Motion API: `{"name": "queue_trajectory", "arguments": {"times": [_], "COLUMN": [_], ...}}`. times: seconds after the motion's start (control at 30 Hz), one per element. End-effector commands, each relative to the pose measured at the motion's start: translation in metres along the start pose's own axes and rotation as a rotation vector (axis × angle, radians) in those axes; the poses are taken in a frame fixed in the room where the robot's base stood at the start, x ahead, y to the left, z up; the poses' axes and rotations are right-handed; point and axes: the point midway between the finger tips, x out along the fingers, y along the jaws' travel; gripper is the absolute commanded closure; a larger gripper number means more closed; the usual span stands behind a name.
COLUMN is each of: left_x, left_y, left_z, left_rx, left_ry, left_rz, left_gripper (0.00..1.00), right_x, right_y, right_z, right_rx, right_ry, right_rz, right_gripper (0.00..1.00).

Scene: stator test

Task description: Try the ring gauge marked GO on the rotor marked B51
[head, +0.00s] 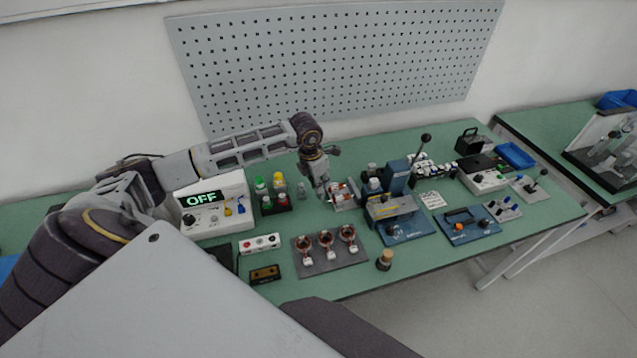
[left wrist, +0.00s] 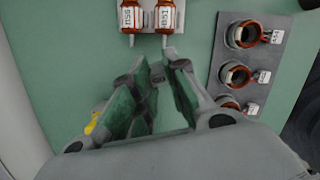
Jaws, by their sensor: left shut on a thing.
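Two copper-and-white rotors lie side by side in a light cradle (head: 345,204), on the bench just right of my left gripper (head: 322,192). In the left wrist view they show at the top edge, a left rotor (left wrist: 131,17) and a right rotor (left wrist: 165,17). Their labels are upside down; the right one appears to read B51. My left gripper (left wrist: 160,72) is shut on a small grey part (left wrist: 157,76) between its fingertips, just below the rotors in that view. The part's marking is not readable and its shape is mostly hidden. My right gripper is not in view.
A dark plate (head: 308,264) with several copper-wound stators lies in front. A white box (head: 217,210) reading OFF, coloured bottles (head: 278,182) and a white block (head: 259,243) stand left. A blue press-like device (head: 396,177) stands close right. Free green bench lies behind the gripper.

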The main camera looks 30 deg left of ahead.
Motion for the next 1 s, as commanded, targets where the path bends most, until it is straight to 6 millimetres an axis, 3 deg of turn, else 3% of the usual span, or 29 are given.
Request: {"name": "queue_trajectory", "arguments": {"times": [0.5, 1.0], "left_x": [-0.0003, -0.0002], "left_y": [-0.002, -0.0019], "left_z": [0.0062, 0.0059], "left_rx": [0.264, 0.302], "left_ry": [-0.001, -0.001], "left_rz": [-0.054, -0.061], "left_gripper": [1.0, 1.0], "right_x": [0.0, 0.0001], "right_y": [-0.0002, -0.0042], "right_z": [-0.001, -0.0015], "right_rx": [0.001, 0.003], "right_ry": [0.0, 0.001], "right_rz": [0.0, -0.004], "right_gripper": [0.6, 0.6]}}
